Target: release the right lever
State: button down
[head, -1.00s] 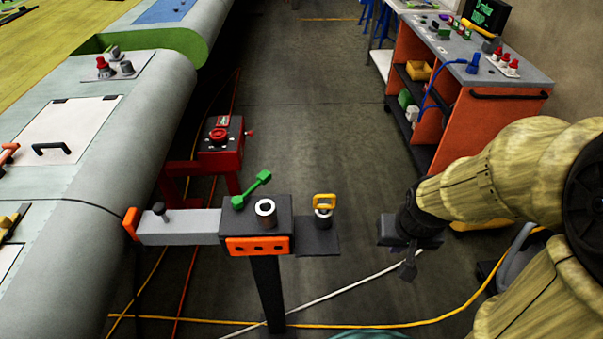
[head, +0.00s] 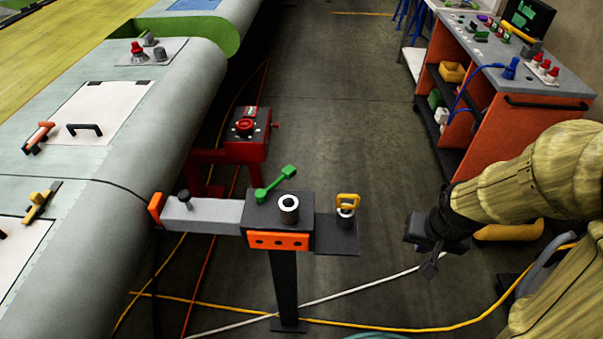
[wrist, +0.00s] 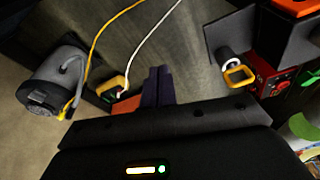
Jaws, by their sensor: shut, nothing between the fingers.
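Several lever-like handles show in the head view, and I cannot tell which one is the right lever. A green lever (head: 275,184) slants up on top of the jig stand (head: 278,241). On the wing panel at left are an orange-handled lever (head: 38,138) and a yellow lever (head: 40,203). My gripper (head: 429,268) is to the right of the stand, shut and empty, apart from all of these. Its dark fingers show together in the wrist view (wrist: 158,86). The levers on the wing are out of the wrist view.
A yellow-handled pin (head: 346,208) sits on the stand's side plate, between the stand and my gripper. A red fixture (head: 246,135) stands behind. An orange tool cart (head: 540,130) is at the right. Cables (head: 400,328) cross the floor. The aisle beyond is clear.

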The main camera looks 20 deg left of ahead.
jog(key=w+a+m+y+p, duration=0.2)
jog(key=w+a+y, duration=0.2)
jog(key=a, duration=0.6)
jog(key=w+a+m+t+y+p, duration=0.1)
jog(key=w+a+y, duration=0.3)
jog(key=w+a, duration=0.4)
jog(key=a+m+p, duration=0.1)
jog(key=a, duration=0.2)
jog(key=shift+w+a+r+m, duration=0.15)
jog(key=shift+w+r+m, duration=0.1)
jog(key=shift+w+m, duration=0.15)
jog(key=shift+f, duration=0.15)
